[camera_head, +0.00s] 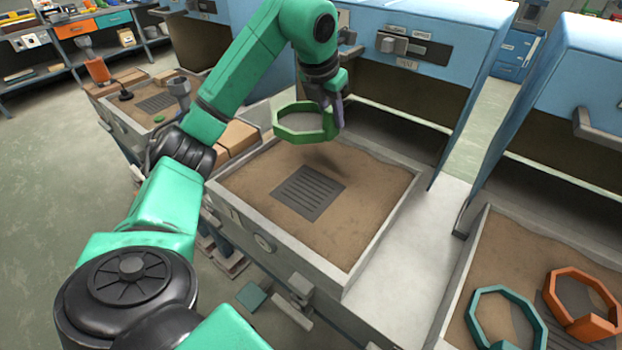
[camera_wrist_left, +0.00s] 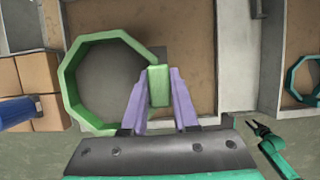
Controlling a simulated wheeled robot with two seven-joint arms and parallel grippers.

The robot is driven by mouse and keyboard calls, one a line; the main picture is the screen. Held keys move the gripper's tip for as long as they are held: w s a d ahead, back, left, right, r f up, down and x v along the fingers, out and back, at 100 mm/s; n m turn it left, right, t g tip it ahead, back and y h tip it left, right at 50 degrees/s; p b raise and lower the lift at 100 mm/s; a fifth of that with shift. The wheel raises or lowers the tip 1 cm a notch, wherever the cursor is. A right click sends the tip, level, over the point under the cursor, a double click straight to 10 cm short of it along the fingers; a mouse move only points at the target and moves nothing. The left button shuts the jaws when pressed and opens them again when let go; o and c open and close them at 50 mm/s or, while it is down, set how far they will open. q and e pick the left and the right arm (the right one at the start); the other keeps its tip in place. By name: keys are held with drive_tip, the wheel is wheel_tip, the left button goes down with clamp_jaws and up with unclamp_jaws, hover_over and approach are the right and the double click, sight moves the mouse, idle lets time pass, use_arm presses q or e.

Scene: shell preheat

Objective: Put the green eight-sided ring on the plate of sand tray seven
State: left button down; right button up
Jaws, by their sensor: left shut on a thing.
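The green eight-sided ring (camera_head: 284,134) is in my left gripper (camera_head: 332,108), which is shut on its right side in the head view. The ring hangs above the back of a sand tray (camera_head: 387,228), apart from the sand, with a shadow below. The tray's dark slotted plate (camera_head: 307,192) is bare and lies nearer the front than the ring. The number on the tray's front is too small to read. In the left wrist view the purple fingers (camera_wrist_left: 159,95) pinch the ring (camera_wrist_left: 68,78). My right gripper (camera_wrist_left: 262,128) shows small at the lower right there.
A tray at the right holds a teal ring (camera_head: 476,305) and an orange ring (camera_head: 557,281) by a dark plate. Blue cabinets (camera_head: 440,60) stand behind the trays. Brown boxes (camera_head: 238,138) sit left of the middle tray. Another sand tray with a funnel (camera_head: 179,92) stands further left.

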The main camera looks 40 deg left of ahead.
sight(331, 134)
use_arm(q)
wheel_tip(331, 134, down, 3)
drive_tip(key=shift+s+d+r+b, duration=0.1)
drive_tip(key=shift+r+b, duration=0.05)
drive_tip(key=shift+b, duration=0.9)
wheel_tip(331, 134, down, 2)
wheel_tip(331, 134, down, 18)
drive_tip(key=shift+r+b, duration=0.1)
drive_tip(key=shift+b, duration=0.85)
use_arm(e)
drive_tip(key=f, duration=0.5)
drive_tip(key=shift+s+a+f, duration=0.1)
drive_tip(key=shift+s+f, duration=0.15)
drive_tip(key=shift+f, duration=0.05)
use_arm(q)
drive_tip(key=c, duration=0.7)
unclamp_jaws()
